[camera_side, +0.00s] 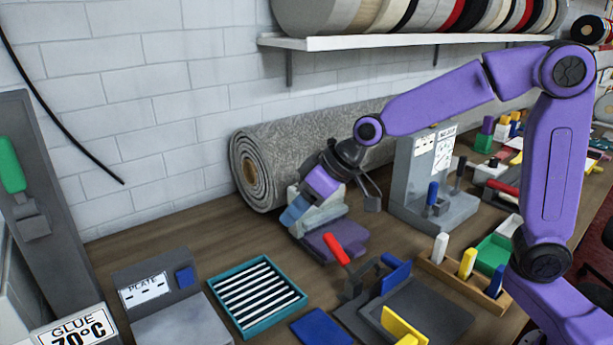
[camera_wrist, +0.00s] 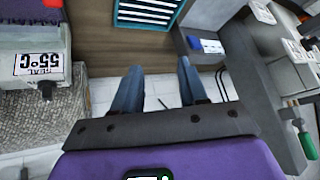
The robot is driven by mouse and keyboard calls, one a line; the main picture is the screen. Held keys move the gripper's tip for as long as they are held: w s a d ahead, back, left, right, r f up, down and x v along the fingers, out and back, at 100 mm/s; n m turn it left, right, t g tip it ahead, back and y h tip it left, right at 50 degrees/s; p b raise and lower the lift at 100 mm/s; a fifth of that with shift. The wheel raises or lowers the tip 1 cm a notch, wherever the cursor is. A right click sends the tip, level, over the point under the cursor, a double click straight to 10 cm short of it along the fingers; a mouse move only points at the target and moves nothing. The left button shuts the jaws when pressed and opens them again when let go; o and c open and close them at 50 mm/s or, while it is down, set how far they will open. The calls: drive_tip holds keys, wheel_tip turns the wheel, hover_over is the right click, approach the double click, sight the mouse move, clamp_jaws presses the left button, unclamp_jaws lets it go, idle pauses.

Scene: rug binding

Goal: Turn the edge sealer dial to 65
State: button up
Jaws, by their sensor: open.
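The edge sealer shows at the left of the wrist view as a grey body with a purple plate, and its label (camera_wrist: 40,65) reads SEAL 55°C upside down. In the side view its purple plate (camera_side: 340,238) lies just right of my gripper (camera_side: 290,214). In the side view my gripper hides part of the sealer.
A rolled grey rug (camera_side: 310,145) lies behind along the wall. A teal slotted tray (camera_side: 257,296) and a PLATE unit (camera_side: 160,295) stand in front. A GLUE 70°C label (camera_side: 75,330) is at lower left.

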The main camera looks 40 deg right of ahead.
drive_tip(key=w+d+m+t+h, duration=0.1)
drive_tip(key=w+d+m+t, duration=0.25)
drive_tip(key=w+t, duration=0.65)
drive_tip(key=w+d+m+h, duration=0.1)
drive_tip(key=w+d+h, duration=0.1)
drive_tip(key=d, duration=0.2)
drive_tip(key=w+d+m+t+h, duration=0.1)
drive_tip(key=w+d+m+h, duration=0.1)
drive_tip(key=d+h, duration=0.1)
drive_tip(key=w+d+r+m+h, duration=0.1)
drive_tip(key=w+d+m+h, duration=0.1)
drive_tip(key=w+d+h, duration=0.1)
drive_tip(key=shift+d+r+t, duration=0.1)
drive_tip(key=shift+d+t, duration=0.3)
drive_tip(key=shift+d, duration=0.4)
wheel_tip(320, 180, down, 7)
drive_tip(key=shift+f, duration=0.1)
drive_tip(key=shift+x, duration=1.05)
drive_tip(key=shift+w+d, duration=0.15)
drive_tip(key=shift+w, duration=0.35)
drive_tip(key=shift+r, duration=0.2)
clamp_jaws()
